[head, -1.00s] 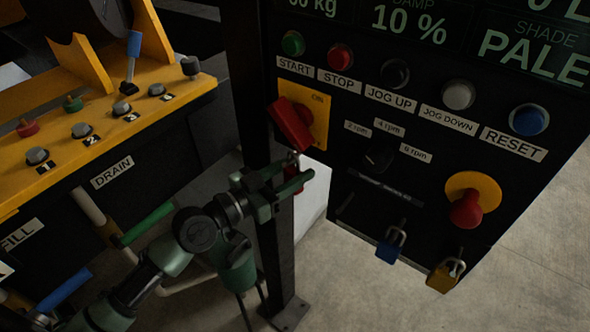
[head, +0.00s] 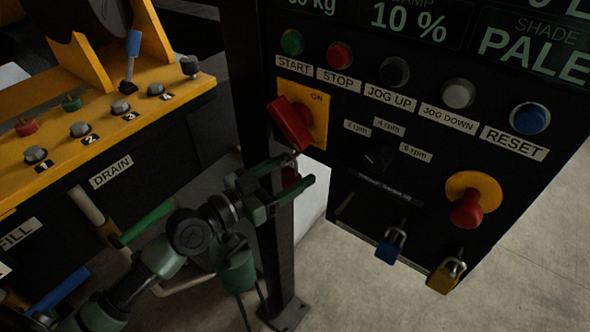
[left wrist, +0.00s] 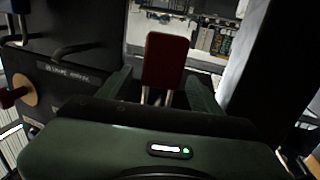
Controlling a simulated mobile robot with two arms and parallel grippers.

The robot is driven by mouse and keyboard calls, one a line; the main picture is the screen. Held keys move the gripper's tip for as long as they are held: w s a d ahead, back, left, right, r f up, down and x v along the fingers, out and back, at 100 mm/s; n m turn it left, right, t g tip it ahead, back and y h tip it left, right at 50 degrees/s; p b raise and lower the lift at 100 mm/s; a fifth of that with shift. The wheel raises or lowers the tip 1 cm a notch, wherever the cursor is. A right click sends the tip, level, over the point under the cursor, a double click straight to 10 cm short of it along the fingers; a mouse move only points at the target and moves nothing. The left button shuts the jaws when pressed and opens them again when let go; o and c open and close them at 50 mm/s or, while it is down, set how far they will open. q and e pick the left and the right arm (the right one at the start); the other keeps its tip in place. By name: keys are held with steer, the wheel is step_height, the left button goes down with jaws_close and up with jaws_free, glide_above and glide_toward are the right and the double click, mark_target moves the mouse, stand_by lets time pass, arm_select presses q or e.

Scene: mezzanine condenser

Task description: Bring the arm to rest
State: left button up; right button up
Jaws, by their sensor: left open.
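My left gripper (head: 303,169) is open beside the post, below the red rotary switch (head: 291,124) on its yellow plate. A red padlock (head: 290,176) hangs just under the switch handle, partly hidden by the gripper. My right gripper is in neither view.
The black control panel (head: 345,205) carries buttons, a red emergency knob (head: 466,210), a blue padlock (head: 388,251) and a yellow padlock (head: 444,276). A dark post (head: 279,240) stands behind my gripper. A yellow console (head: 120,120) with valve handles is at left. Bare floor lies at lower right.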

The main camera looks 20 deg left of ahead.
arm_select(q)
steer(key=b+v, duration=0.1)
steer(key=v, duration=0.2)
steer(key=b+v, duration=0.1)
steer(key=v, duration=0.1)
steer(key=shift+s+a+f, duration=0.2)
steer(key=shift+s+f, duration=0.05)
steer(key=shift+s, duration=0.1)
steer(key=shift+s+a+r+b, duration=0.2)
steer(key=shift+s+b, duration=0.1)
steer(key=shift+b, duration=0.05)
steer(key=s+d+f+g+y, duration=0.1)
steer(key=s+f+g+y, duration=0.2)
steer(key=f, duration=0.5)
steer(key=s+d+f+g+y, duration=0.1)
steer(key=s+d+f+g, duration=0.15)
steer(key=s+f, duration=0.4)
steer(key=s+a+f+n+g+y, duration=0.55)
steer(key=s+f, duration=0.35)
steer(key=s, duration=0.2)
step_height(320, 180, down, 23)
steer(key=g, duration=0.1)
steer(key=s+a+f+m+g, duration=0.1)
steer(key=s+a+f, duration=0.2)
steer(key=s+f, duration=1.5)
steer(key=shift+s+f+g+y, duration=0.2)
steer(key=shift+f+g+y, duration=0.25)
steer(key=shift+f, duration=0.4)
